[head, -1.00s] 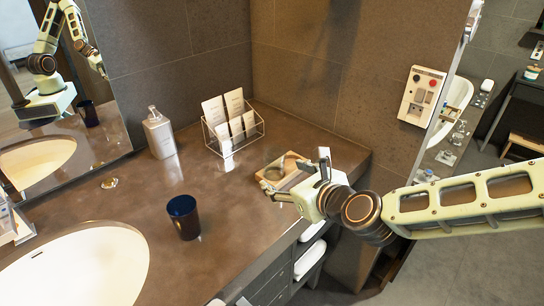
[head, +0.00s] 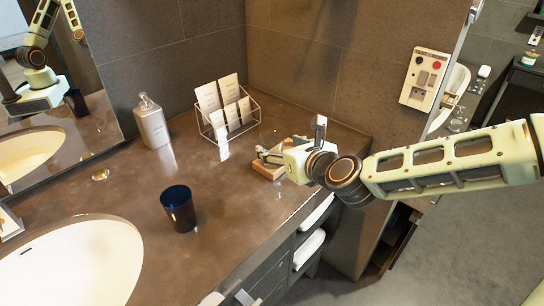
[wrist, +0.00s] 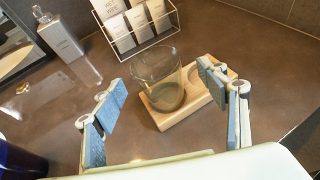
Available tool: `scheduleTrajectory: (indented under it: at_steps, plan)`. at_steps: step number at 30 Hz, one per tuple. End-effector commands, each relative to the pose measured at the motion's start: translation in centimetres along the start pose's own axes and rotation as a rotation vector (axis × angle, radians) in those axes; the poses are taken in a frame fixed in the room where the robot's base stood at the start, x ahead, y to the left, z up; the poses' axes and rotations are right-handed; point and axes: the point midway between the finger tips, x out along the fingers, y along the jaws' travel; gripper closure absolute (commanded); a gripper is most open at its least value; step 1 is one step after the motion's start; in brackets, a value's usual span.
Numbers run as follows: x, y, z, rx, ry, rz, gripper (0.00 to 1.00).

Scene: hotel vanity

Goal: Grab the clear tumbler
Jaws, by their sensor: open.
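The clear tumbler (wrist: 160,82) is smoky see-through glass and stands at the left end of a small wooden tray (wrist: 207,107) with round recesses. My gripper (wrist: 163,84) is open in the wrist view, one finger to the left of the tumbler and one to its right above the tray. The tumbler looks to be ahead of and between the fingers; I cannot tell whether they reach around it. In the head view my gripper (head: 292,142) hangs over the tray (head: 268,170) and hides most of it. I cannot make out the tumbler there.
A wire rack with cards (head: 229,118) stands just behind the tray. A soap bottle (head: 152,122) is further left, and a dark blue cup (head: 179,208) stands near the sink (head: 72,262). The counter between the cup and the tray is clear.

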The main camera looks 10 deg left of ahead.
Motion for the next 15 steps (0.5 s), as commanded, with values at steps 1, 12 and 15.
scheduleTrajectory:
  at_steps: [1, 12, 15]
  plan:
    - [0.3, 0.1, -0.1, -0.001, 0.000, 0.001, 0.33]
    - [4.3, 0.4, -0.7, -0.002, -0.001, 0.002, 0.33]
    - [4.8, 0.3, -0.6, -0.001, -0.001, 0.001, 0.33]
